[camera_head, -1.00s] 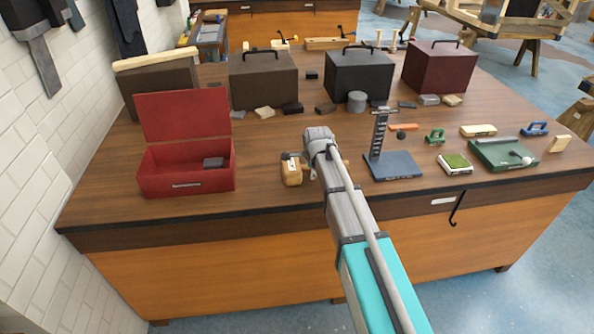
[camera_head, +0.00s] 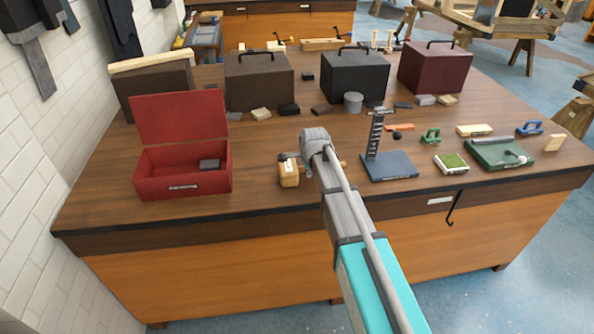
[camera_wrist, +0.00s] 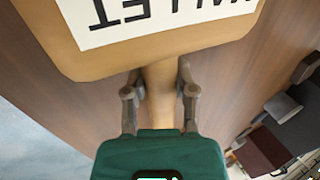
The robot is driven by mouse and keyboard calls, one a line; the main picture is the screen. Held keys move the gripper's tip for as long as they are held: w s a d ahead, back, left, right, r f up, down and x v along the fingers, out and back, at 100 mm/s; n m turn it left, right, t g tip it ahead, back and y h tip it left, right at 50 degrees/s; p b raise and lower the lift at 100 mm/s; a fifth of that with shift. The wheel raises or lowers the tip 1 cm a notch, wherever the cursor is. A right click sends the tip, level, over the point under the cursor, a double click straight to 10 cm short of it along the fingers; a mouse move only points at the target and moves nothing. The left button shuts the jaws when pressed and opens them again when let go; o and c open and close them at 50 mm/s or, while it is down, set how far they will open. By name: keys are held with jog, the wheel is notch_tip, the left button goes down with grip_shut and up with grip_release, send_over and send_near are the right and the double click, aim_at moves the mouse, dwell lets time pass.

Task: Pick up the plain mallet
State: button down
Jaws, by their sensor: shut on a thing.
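The mallet (camera_head: 289,175) is a light wooden block head with a handle. In the head view it shows just left of my arm's end, near the front of the workbench. In the wrist view its large head (camera_wrist: 90,62) fills the top, with a white label reading upside down, partly cut off, "MALLET". My gripper (camera_wrist: 158,84) is shut on the pale handle (camera_wrist: 158,92), one finger on each side, close below the head. My arm hides part of the handle in the head view. I cannot tell whether the mallet touches the bench.
An open red box (camera_head: 184,180) stands left of the mallet on the workbench (camera_head: 255,160). A blue-grey stand (camera_head: 390,166) with an upright scale is close on the right. Closed cases, including a black one (camera_head: 357,79), line the back. Small tools lie at right.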

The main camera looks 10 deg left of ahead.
jog(key=shift+r, duration=0.15)
notch_tip(320, 180, up, 3)
jog(key=p, duration=0.3)
jog(key=s+d+r+p, duration=0.7)
jog(key=s+r+p, duration=0.2)
jog(key=s, duration=0.3)
jog(key=shift+r+p, duration=0.35)
jog(key=shift+p, duration=0.15)
dwell(0.3)
notch_tip(320, 180, up, 6)
jog(key=p, duration=0.6)
dwell(0.4)
jog(key=shift+f, duration=0.15)
